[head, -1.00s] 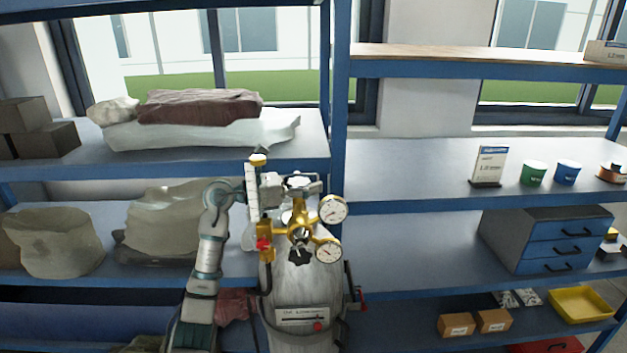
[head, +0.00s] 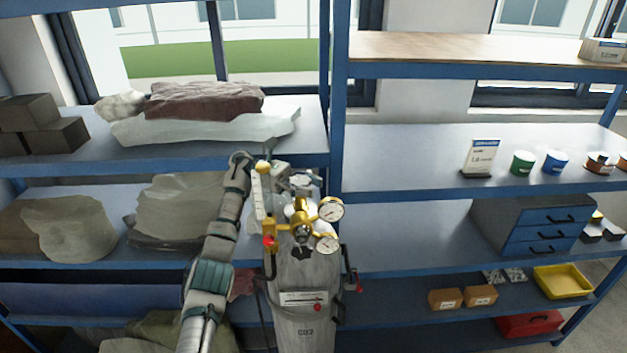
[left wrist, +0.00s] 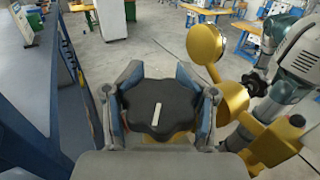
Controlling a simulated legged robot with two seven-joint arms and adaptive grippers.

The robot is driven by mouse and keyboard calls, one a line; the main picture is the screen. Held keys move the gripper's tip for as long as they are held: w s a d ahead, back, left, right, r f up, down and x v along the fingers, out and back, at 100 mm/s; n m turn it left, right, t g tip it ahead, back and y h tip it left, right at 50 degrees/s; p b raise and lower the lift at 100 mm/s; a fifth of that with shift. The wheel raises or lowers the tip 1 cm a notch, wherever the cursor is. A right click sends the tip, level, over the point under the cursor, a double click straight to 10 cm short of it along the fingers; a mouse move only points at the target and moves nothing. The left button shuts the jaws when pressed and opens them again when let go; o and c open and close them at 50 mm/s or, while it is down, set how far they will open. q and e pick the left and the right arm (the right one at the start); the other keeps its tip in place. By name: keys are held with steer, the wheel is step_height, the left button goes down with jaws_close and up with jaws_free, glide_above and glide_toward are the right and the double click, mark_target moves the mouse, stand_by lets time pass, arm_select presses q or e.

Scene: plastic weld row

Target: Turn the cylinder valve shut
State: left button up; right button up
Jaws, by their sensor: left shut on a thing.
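A grey gas cylinder (head: 303,268) stands upright in front of the shelves. A brass regulator (head: 298,213) with two round gauges (head: 331,209) is fitted at its top. My left gripper (head: 301,180) is at the cylinder top, reached from the left. In the left wrist view the black lobed valve handwheel (left wrist: 160,106), with a white mark on top, sits between the two fingers of my left gripper (left wrist: 160,100), which are shut on its sides. In the head view the handwheel is largely hidden by the gripper. My right gripper is not in view.
The brass gauge (left wrist: 205,43) and fittings stand close beside the gripper in the left wrist view.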

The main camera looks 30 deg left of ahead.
arm_select(q)
steer(key=shift+a+r+m+g, duration=0.15)
steer(key=shift+r+m+g, duration=0.2)
steer(key=shift+g, duration=0.15)
steer(key=o, duration=0.9)
steer(key=shift+o, duration=0.7)
steer(key=shift+a+f, duration=0.35)
steer(key=shift+a, duration=0.05)
